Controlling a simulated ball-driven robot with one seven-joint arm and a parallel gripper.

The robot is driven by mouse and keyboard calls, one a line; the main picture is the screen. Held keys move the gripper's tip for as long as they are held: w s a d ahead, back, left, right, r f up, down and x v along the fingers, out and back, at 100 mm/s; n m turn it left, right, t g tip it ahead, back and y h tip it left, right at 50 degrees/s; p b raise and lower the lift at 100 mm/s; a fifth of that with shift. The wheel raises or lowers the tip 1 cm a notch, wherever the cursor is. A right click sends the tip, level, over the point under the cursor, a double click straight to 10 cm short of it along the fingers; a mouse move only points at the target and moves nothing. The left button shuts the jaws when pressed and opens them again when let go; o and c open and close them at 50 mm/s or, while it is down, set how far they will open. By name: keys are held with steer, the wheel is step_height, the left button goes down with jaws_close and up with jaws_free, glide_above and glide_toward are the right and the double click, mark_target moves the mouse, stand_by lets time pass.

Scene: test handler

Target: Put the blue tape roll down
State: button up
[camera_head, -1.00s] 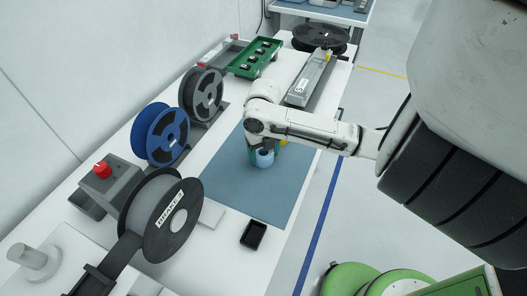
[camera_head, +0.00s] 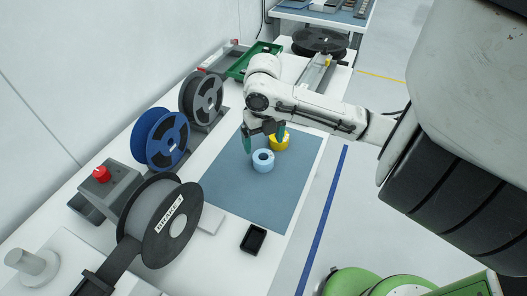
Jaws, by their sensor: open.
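The blue tape roll (camera_head: 263,161) is light blue and sits flat on the blue-grey mat (camera_head: 245,195) on the white bench. My gripper (camera_head: 264,146) is open and empty, with its green fingertips above and behind the roll, apart from it as far as I can see. A yellow tape roll (camera_head: 280,141) stands on the mat just behind and to the right, partly hidden by a finger.
Reels stand along the left: a dark one (camera_head: 203,94), a blue one (camera_head: 162,138) and a labelled one (camera_head: 168,223). A small black tray (camera_head: 254,238) lies in front of the mat. A green tray (camera_head: 252,62) is behind. The mat's front is clear.

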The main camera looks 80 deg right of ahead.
step_height(320, 180, up, 5)
steer(key=shift+f, duration=0.15)
